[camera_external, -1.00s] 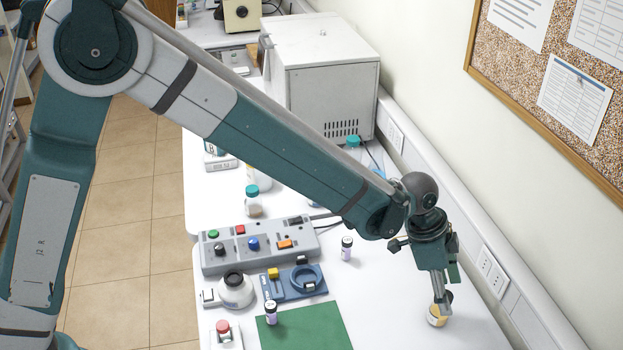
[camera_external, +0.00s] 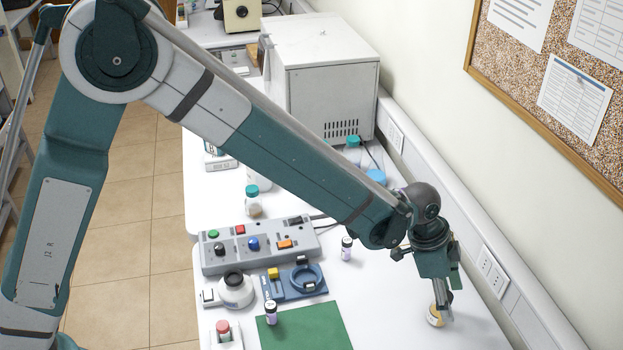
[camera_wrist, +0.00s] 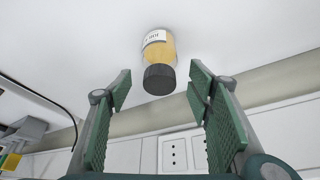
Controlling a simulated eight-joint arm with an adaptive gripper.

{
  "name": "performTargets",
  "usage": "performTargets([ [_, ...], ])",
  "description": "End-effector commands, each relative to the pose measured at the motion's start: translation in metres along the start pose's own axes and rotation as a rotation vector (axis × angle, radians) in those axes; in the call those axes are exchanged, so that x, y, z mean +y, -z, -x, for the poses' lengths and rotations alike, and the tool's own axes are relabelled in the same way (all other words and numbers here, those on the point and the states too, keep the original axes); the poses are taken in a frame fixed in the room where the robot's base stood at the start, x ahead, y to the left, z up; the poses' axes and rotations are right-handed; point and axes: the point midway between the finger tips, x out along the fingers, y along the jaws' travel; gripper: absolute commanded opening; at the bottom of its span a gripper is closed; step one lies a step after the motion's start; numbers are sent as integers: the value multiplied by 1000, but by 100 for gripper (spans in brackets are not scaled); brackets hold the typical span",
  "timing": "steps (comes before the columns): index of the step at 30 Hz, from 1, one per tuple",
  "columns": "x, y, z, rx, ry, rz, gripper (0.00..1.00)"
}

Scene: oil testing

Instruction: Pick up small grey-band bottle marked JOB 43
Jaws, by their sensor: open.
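My gripper (camera_external: 443,305) is at the right of the bench, pointing down beside a small amber bottle (camera_external: 434,317). In the wrist view the same bottle (camera_wrist: 158,48) has a dark cap and a white label with dark print, too small to read surely. No grey band can be made out. The open fingers of my gripper (camera_wrist: 159,88) stand either side of the line to the cap, with a gap on both sides.
A grey button box (camera_external: 258,246), a blue fixture with a ring (camera_external: 300,283) and a white round device (camera_external: 235,290) stand left of my gripper. The green mat (camera_external: 320,330) lies in front. The wall with sockets (camera_external: 491,270) is close on the right.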

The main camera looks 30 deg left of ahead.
Motion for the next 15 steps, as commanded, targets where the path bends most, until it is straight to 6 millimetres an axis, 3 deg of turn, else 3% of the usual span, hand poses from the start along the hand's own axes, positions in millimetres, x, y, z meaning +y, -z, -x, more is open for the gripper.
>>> performTargets([
  [8, 0, -1, -6, 0, 0, 0, 51],
  [15, 0, -3, -25, 0, 0, 0, 51],
])
